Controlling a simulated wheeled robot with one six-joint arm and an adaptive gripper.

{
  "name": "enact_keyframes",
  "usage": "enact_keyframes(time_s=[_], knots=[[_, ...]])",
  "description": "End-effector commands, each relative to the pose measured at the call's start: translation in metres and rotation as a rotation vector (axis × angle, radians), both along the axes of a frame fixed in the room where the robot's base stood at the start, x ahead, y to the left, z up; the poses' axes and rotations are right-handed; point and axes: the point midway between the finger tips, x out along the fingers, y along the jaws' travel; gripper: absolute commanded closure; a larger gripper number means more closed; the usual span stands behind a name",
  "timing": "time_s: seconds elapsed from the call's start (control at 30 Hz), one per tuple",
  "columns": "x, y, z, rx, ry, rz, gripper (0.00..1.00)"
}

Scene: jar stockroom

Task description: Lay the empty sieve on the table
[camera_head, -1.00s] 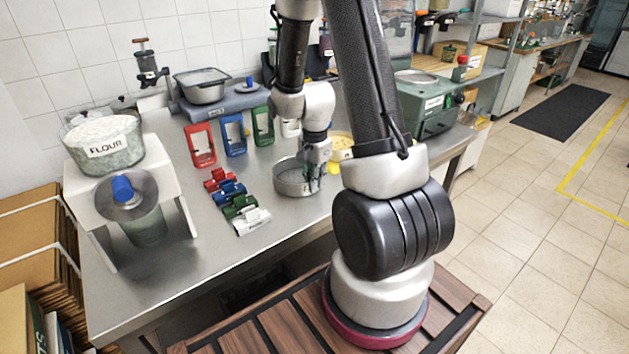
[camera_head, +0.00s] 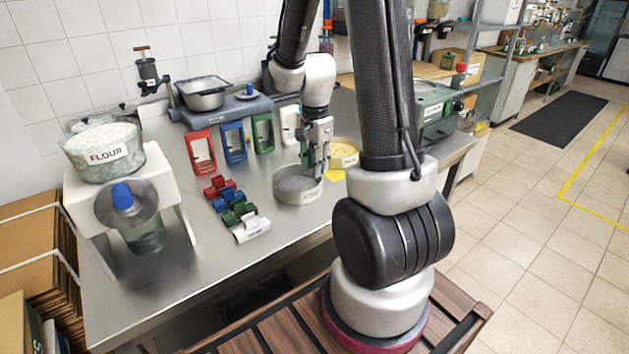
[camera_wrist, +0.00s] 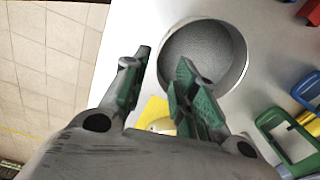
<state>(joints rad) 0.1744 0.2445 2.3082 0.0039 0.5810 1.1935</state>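The sieve (camera_head: 298,192) is a round grey metal pan that rests flat on the steel table (camera_head: 220,265). In the wrist view, the sieve (camera_wrist: 205,55) shows a bare grey mesh with nothing on it. My gripper (camera_head: 316,172), with green finger pads, is just above the right side of the sieve's rim. In the wrist view my gripper (camera_wrist: 160,85) has its fingers apart with nothing between them. One finger overlaps the sieve in the picture, and the other is outside its rim. Whether a fingertip still touches the rim cannot be told.
Red, blue, green and white clips (camera_head: 236,208) lie left of the sieve, with upright coloured frames (camera_head: 234,142) behind. A flour bowl (camera_head: 103,152) is on a white stand at left. The table's front left is clear.

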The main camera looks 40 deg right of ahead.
Motion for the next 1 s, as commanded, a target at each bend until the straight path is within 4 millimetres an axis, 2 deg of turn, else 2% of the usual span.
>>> enact_keyframes(time_s=[0.1,0.27,0.37,0.43,0.57,0.7,0.8,0.9,1.0], knots=[[0.001,0.000,0.022,0.000,-0.004,0.000,0.72],[-0.001,0.000,0.039,-0.001,-0.004,0.008,0.72],[-0.006,0.005,0.056,-0.005,-0.023,0.073,0.72],[-0.015,0.012,0.077,-0.015,-0.055,0.174,0.72],[-0.047,0.030,0.126,-0.051,-0.133,0.466,0.72],[-0.094,0.047,0.167,-0.116,-0.214,0.816,0.72],[-0.124,0.056,0.184,-0.168,-0.258,1.029,0.72],[-0.147,0.062,0.192,-0.214,-0.287,1.192,0.72],[-0.161,0.064,0.195,-0.244,-0.302,1.295,0.72]])
